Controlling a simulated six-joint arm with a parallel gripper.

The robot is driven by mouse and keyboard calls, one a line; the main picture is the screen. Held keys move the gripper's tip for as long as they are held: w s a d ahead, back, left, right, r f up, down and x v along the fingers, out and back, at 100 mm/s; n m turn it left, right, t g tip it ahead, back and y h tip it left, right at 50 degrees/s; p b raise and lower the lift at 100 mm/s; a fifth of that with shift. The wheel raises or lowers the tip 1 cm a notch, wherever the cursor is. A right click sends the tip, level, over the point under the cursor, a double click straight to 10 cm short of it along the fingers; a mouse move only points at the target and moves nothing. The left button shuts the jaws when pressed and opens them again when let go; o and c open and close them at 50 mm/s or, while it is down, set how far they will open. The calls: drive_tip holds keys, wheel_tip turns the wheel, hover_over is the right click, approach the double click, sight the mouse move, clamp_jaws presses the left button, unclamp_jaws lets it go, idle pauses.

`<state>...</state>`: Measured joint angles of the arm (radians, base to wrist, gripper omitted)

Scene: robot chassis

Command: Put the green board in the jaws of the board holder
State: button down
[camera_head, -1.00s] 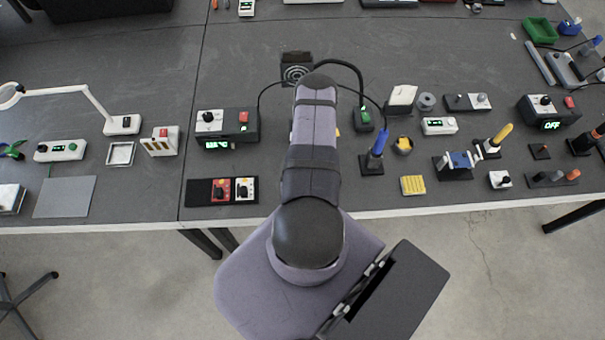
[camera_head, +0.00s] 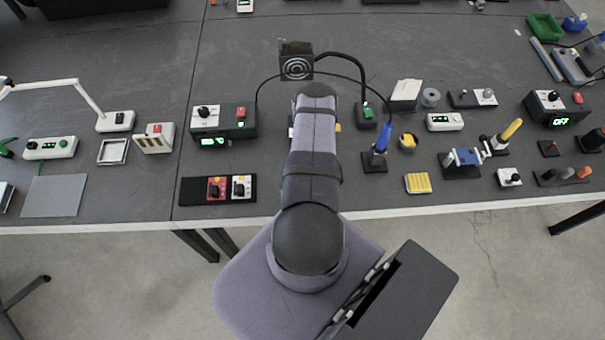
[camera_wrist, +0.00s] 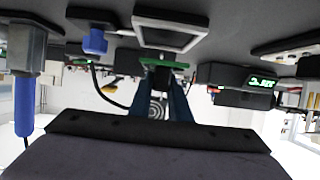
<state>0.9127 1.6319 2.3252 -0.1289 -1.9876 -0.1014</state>
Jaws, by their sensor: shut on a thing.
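In the wrist view a thin green board (camera_wrist: 165,62) is held at the tips of my gripper (camera_wrist: 162,82), whose two blue-grey fingers converge on it. It is close to the tabletop, which is at the top of this picture; I cannot tell if it touches anything. In the head view my arm hides the gripper and the board. A small blue clamp on a dark base (camera_head: 461,170) stands on the right part of the bench and may be the board holder; I cannot tell for sure.
A round fan (camera_head: 297,66) stands beyond my arm. A black power unit (camera_head: 222,121) is left of it, and a blue-handled iron in a stand (camera_head: 376,150) is right of it. A shallow square tray (camera_wrist: 172,32) shows in the wrist view. Bare bench lies at the far middle.

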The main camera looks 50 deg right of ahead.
drive_tip(key=shift+f+b, duration=1.7)
drive_tip(key=shift+f, duration=0.15)
drive_tip(key=shift+f, duration=0.15)
drive_tip(key=c, duration=1.7)
unclamp_jaws()
drive_tip(key=shift+o, duration=0.2)
